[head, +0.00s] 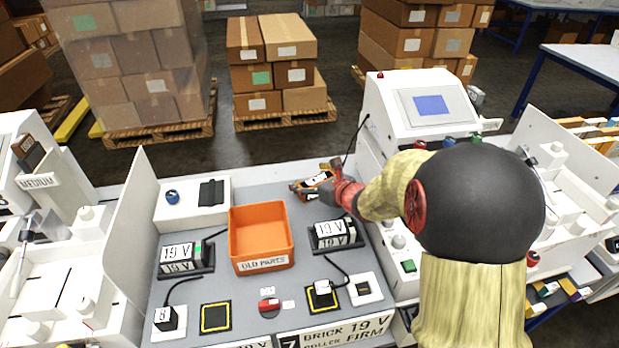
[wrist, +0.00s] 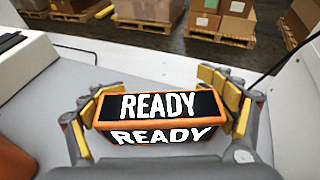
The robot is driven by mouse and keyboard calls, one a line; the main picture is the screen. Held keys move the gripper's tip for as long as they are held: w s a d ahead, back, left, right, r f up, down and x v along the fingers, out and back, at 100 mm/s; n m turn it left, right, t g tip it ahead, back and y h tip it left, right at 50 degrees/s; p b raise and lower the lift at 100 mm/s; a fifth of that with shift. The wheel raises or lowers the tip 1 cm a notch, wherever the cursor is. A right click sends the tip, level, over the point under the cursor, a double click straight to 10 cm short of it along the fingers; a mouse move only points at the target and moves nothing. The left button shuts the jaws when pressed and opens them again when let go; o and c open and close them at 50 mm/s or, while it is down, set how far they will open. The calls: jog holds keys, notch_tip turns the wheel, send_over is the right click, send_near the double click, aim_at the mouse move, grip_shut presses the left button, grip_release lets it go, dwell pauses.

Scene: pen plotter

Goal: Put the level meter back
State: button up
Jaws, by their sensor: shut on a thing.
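The level meter is an orange-framed box with a black face reading READY (wrist: 158,105). My gripper (wrist: 160,108) is shut on it, with yellow finger pads on its left and right sides. In the head view my gripper (head: 316,186) is over the back of the grey bench, behind and right of the orange bin, holding the level meter (head: 318,179). Whether the meter touches the bench is unclear. A white block (head: 192,212) with a blue knob and a black rectangular piece (head: 211,192) stands at the back left of the bench.
An orange bin labelled OLD PARTS (head: 262,263) stands mid-bench. A white panel (head: 120,240) bounds the left; a white machine with a blue screen (head: 428,105) stands right.

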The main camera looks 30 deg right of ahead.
jog(key=o, duration=1.4)
jog(key=shift+r, duration=0.1)
jog(key=shift+r+p, duration=0.2)
jog(key=shift+p, duration=0.2)
jog(key=p+v, duration=0.3)
jog(key=v, duration=0.7)
jog(key=shift+s+r, duration=0.15)
jog(key=shift+s, duration=0.15)
jog(key=shift+s+r, duration=0.1)
jog(key=shift+s, duration=0.55)
